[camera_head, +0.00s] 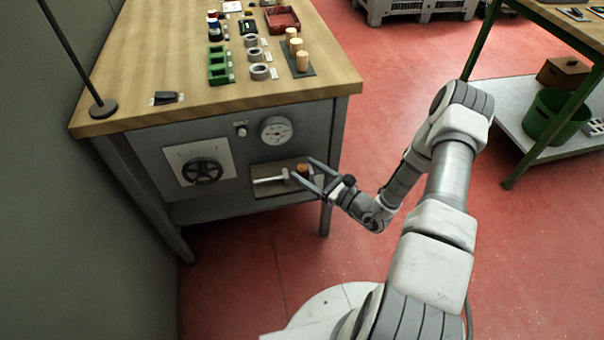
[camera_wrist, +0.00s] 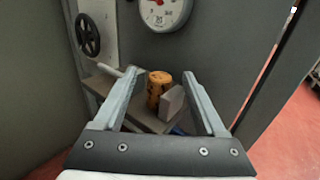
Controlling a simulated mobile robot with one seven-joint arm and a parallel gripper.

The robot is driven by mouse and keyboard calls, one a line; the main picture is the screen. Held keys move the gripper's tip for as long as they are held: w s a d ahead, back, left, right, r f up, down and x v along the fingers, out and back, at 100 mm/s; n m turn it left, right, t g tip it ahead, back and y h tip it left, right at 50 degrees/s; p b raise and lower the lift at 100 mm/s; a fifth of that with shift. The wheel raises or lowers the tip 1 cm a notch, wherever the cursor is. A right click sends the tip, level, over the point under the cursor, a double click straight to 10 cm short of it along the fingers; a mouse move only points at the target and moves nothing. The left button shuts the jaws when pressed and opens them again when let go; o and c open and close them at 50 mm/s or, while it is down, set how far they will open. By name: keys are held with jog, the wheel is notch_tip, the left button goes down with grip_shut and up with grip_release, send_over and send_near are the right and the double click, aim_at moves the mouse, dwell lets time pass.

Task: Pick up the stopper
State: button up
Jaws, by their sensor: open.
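An orange-brown cork stopper (camera_wrist: 158,88) stands upright on a small brown shelf below the gauge in the wrist view. It also shows in the head view (camera_head: 303,170), small and partly hidden by my gripper. My gripper (camera_wrist: 156,80) is open, with one finger on each side of the stopper.
A gauge (camera_head: 276,130) and a black handwheel (camera_head: 202,171) are close by. Paler stoppers (camera_head: 302,61) stand on the tabletop. A table leg (camera_head: 326,210) is near my gripper.

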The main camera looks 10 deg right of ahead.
jog(key=shift+x, duration=1.1)
grip_shut()
